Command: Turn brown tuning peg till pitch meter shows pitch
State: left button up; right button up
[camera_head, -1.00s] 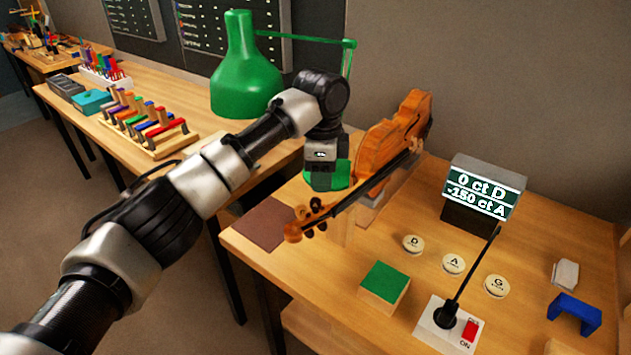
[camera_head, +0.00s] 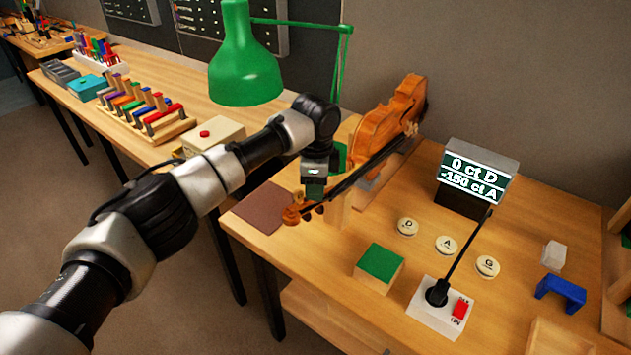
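The violin (camera_head: 390,122) lies propped on a wooden stand on the bench, its neck sloping down toward the left to the scroll and pegbox (camera_head: 296,212). My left gripper (camera_head: 314,190) points down just above the pegbox, at or very near the tuning pegs. Its fingers cover the pegs there, so I cannot tell whether it holds the brown peg or how far it is open. The pitch meter (camera_head: 476,180) stands at the back right and reads "0 ct D" and "-150 ct A". My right gripper is not in view.
Round D (camera_head: 407,227), A (camera_head: 446,245) and G (camera_head: 487,267) discs lie on the bench. A green-topped block (camera_head: 379,266) and a white switch box (camera_head: 437,309) with a thin black rod stand in front. A green lamp (camera_head: 245,70) is behind my arm.

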pick_arm(q)
jog(key=shift+c, duration=0.2)
grip_shut()
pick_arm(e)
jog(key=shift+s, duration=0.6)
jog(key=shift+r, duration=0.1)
